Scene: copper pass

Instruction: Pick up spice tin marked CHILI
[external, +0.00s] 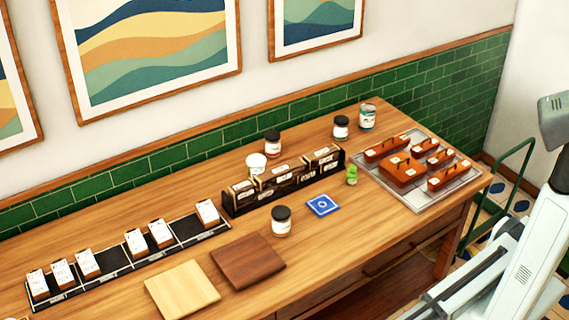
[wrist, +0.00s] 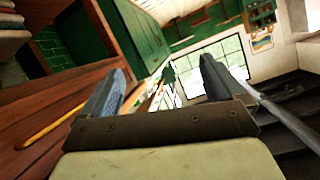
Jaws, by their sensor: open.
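I cannot read the word CHILI on any container, so I cannot tell which one is the marked tin. In the external view, several brown blocks or tins with white labels stand in a long black rack (external: 119,270) at the left. Dark boxes with pale labels (external: 280,182) stand in a row at the middle. Several orange-brown handled containers (external: 403,169) with small labels sit on a metal tray (external: 420,205) at the right. My gripper (wrist: 163,66) shows in the wrist view with its two fingers apart and nothing between them. It points away from the counter's objects.
A dark-lidded jar (external: 281,221) stands in front of the boxes; more jars stand behind. A blue coaster (external: 322,205), a green item (external: 352,175), a pale board (external: 182,290) and a dark board (external: 247,262) lie on the counter. Bare wood lies right of the boards.

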